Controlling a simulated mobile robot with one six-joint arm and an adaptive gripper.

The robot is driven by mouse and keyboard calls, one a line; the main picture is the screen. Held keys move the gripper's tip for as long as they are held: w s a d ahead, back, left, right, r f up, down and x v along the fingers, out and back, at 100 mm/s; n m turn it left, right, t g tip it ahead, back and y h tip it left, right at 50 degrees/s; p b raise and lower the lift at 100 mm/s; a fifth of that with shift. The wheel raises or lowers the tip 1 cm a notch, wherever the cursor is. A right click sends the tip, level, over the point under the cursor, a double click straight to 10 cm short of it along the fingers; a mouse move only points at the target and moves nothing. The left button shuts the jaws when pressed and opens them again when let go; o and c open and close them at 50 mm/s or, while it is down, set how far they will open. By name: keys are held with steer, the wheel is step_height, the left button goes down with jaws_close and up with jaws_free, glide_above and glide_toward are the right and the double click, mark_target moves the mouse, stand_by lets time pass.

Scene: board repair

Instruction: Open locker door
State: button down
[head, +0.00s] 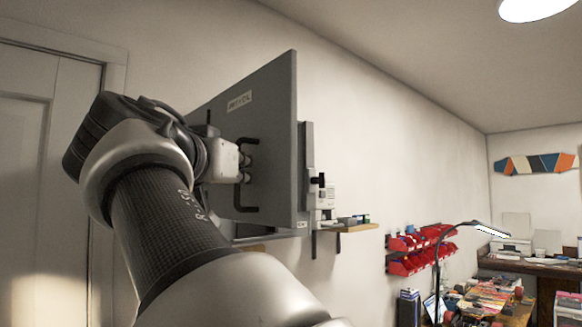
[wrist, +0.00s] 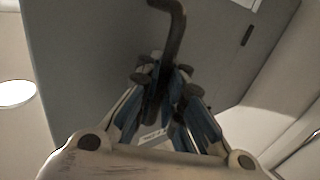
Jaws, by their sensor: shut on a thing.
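The locker door (head: 275,110) is a flat grey panel with a small label near its top. It stands at an angle in front of a narrow grey locker part (head: 307,165), whose interior is hidden. The door's dark bar handle (head: 247,209) is on the face toward my arm. It also shows in the wrist view (wrist: 176,22). My gripper (head: 244,165) is at the middle of the handle.
A small wooden shelf (head: 350,228) with small items is on the wall just right of the door. Red bins (head: 420,263) hang farther along the wall. A cluttered workbench (head: 488,302) with a lamp is at lower right. A white room door (head: 45,160) is at left.

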steer(key=shift+s+a+f+h, duration=0.15)
steer(key=shift+s+a+h, duration=0.1)
steer(key=shift+a+h, duration=0.15)
steer(key=shift+m, duration=0.3)
steer(key=c, duration=1.9)
jaws_free()
steer(key=shift+s+d, duration=0.15)
steer(key=shift+s, duration=0.1)
steer(key=shift+o, duration=1)
steer(key=shift+w, duration=0.1)
